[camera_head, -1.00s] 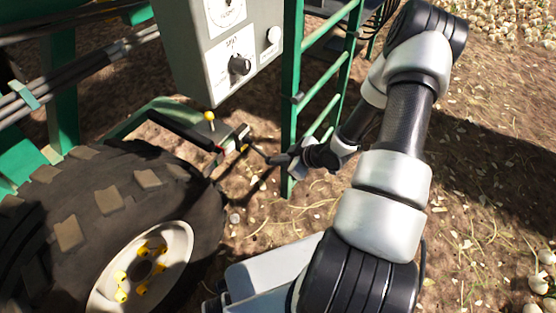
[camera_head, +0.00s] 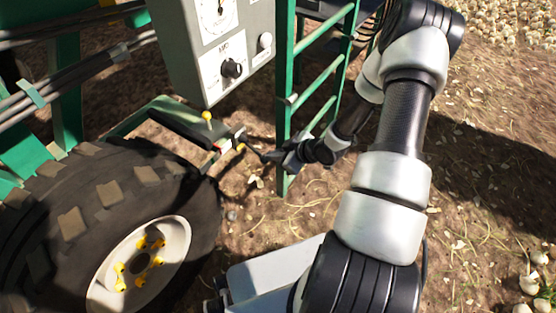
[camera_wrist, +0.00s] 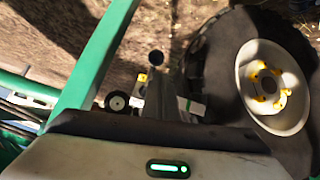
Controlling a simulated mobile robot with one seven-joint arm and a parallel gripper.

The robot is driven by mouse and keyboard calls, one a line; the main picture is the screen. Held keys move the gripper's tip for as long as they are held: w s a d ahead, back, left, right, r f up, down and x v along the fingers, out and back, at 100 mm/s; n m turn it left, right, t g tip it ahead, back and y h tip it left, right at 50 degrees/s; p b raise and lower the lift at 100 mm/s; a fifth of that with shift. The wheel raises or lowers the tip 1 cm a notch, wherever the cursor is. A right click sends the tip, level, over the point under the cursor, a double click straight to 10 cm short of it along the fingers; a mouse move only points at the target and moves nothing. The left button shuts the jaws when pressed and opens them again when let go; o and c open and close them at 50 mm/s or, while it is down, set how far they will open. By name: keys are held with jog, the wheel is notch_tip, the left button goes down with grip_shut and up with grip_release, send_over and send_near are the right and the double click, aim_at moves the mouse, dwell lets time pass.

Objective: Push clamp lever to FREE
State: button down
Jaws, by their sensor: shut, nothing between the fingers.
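The clamp assembly is a small metal bracket (camera_head: 226,139) beside the tyre, with red, white and yellow marks. A thin dark lever (camera_head: 250,149) appears to stick out from it toward my gripper. My gripper (camera_head: 268,157) is shut and empty, just right of the bracket by the green ladder. Its tips are close to the lever; I cannot tell whether they touch. The lever's setting is too small to read.
A yellow ball knob (camera_head: 207,116) stands above the bracket next to a black handle (camera_head: 180,127). The big tyre (camera_head: 80,205) is at left. A grey control box (camera_head: 215,50) hangs above. A green ladder (camera_head: 286,95) stands close to my arm. Soil is open at right.

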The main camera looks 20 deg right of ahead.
jog(key=s+d+p, duration=0.1)
jog(key=s+d, duration=0.4)
jog(key=s, duration=0.3)
jog(key=shift+d+f, duration=0.2)
jog(key=shift+d, duration=0.1)
